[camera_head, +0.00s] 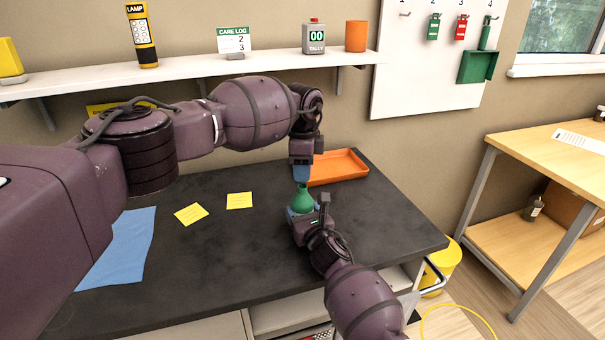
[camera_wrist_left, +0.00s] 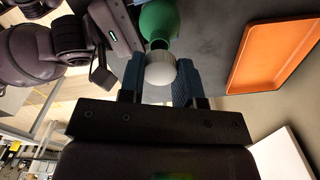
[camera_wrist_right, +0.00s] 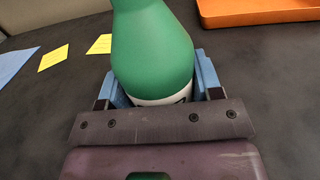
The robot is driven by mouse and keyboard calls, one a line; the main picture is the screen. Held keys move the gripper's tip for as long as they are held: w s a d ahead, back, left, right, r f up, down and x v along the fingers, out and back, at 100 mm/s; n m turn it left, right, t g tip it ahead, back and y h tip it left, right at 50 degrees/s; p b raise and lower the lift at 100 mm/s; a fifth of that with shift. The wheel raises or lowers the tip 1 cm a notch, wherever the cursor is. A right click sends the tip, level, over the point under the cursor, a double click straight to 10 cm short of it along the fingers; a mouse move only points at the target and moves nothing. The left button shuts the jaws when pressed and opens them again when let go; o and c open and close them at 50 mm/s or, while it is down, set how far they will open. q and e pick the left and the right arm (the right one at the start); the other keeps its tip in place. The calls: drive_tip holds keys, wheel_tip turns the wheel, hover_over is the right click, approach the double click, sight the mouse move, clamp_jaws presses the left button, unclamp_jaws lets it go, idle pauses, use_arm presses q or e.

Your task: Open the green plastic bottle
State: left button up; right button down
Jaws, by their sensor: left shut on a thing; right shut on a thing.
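The green plastic bottle (camera_head: 303,199) stands on the dark bench top, and its neck points up. My right gripper (camera_head: 303,212) is shut around its lower body. In the right wrist view the green body (camera_wrist_right: 152,50) rises between the blue fingers, with a white band low down. My left gripper (camera_head: 302,178) comes from above and is shut on the bottle's white cap. In the left wrist view the round white cap (camera_wrist_left: 160,68) sits between the two blue fingers, right at the green neck (camera_wrist_left: 158,22). I cannot tell whether the cap is loose.
An orange tray (camera_head: 348,166) lies just behind the bottle on the bench. Yellow notes (camera_head: 239,201) and a blue cloth (camera_head: 122,247) lie to the left. A shelf (camera_head: 190,68) runs along the wall above my left arm.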

use_arm(q)
drive_tip(key=shift+r, duration=1.35)
use_arm(e)
drive_tip(key=shift+c, duration=1)
unclamp_jaws()
